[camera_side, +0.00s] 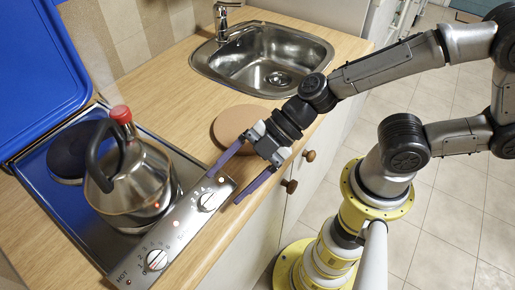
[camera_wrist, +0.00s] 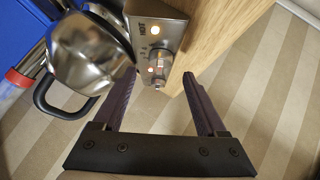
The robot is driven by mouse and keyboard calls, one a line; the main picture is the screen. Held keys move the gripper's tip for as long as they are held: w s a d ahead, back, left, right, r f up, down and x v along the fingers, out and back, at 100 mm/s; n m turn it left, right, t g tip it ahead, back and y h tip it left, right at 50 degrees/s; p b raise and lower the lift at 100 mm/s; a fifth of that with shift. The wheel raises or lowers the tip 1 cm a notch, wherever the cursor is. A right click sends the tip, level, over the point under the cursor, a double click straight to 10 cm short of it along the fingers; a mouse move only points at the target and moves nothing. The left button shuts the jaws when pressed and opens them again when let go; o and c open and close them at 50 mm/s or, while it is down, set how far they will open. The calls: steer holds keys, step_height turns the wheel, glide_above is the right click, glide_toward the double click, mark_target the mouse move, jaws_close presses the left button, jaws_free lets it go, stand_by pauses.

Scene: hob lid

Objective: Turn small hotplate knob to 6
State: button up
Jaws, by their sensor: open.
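The upper knob (camera_side: 208,200) is beside my gripper; the lower knob (camera_side: 156,260) is nearer the HOT mark. Which one serves the small hotplate I cannot tell, and the pointer settings are too small to read surely. My gripper (camera_side: 225,188) is open and empty, its two purple fingers pointing at the upper knob, apart from it as far as I can see. In the wrist view a knob (camera_wrist: 157,58) shows beyond and between the fingertips (camera_wrist: 159,76).
The blue lid (camera_side: 40,70) is raised. A round brown board (camera_side: 240,124) lies near my wrist, before the sink (camera_side: 262,58).

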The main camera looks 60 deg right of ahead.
steer(key=v, duration=1)
steer(key=shift+f, duration=0.15)
steer(key=s+d+r+m+h, duration=0.2)
steer(key=d+r+m+h, duration=0.1)
steer(key=d+m, duration=0.4)
steer(key=s+d+r+m+h, duration=0.2)
steer(key=d+m+h, duration=0.4)
steer(key=m, duration=0.7)
steer(key=d+r, duration=0.1)
steer(key=d, duration=0.1)
steer(key=shift+s+d+t, duration=0.25)
steer(key=shift+t, duration=0.15)
